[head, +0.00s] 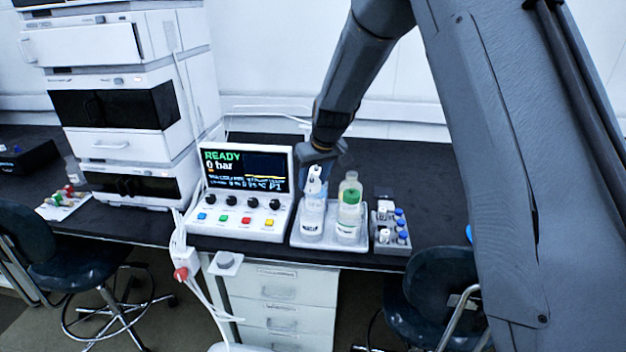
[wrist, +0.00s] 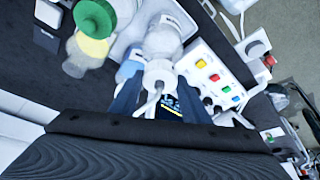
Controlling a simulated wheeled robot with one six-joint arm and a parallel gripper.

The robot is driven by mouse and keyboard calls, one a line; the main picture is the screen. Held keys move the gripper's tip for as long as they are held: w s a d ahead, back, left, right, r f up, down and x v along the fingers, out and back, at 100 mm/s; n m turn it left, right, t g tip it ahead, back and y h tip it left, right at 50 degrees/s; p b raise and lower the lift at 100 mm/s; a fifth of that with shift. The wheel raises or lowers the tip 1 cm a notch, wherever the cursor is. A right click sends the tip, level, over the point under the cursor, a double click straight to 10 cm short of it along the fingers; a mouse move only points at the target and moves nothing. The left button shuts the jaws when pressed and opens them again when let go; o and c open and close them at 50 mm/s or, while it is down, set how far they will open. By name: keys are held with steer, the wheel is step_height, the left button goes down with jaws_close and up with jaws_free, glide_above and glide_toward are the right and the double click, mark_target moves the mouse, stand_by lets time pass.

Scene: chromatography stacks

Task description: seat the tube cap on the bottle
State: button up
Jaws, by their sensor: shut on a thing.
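My gripper (head: 318,163) is shut on the white tube cap (head: 314,176), which is upright over the left front bottle (head: 312,218). In the wrist view my gripper (wrist: 157,103) has its dark fingers on both sides of the white cap (wrist: 158,75), and a thin tube rises from the cap. The clear bottle (wrist: 163,42) with a white label lies directly beyond the cap. The cap is at the bottle's mouth or just above it; I cannot tell whether they touch, because the cap and fingers hide the neck.
A grey vial rack (head: 391,246) is right of the tray. The control panel (head: 240,222) stands close on the left.

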steer(key=shift+f, duration=0.15)
steer(key=shift+f+b, duration=0.55)
steer(key=shift+f, duration=0.1)
steer(key=shift+f, duration=0.4)
steer(key=shift+f+b, duration=0.25)
steer(key=shift+b, duration=0.2)
steer(key=o, duration=1.6)
steer(key=shift+c, duration=0.2)
steer(key=shift+r, duration=0.15)
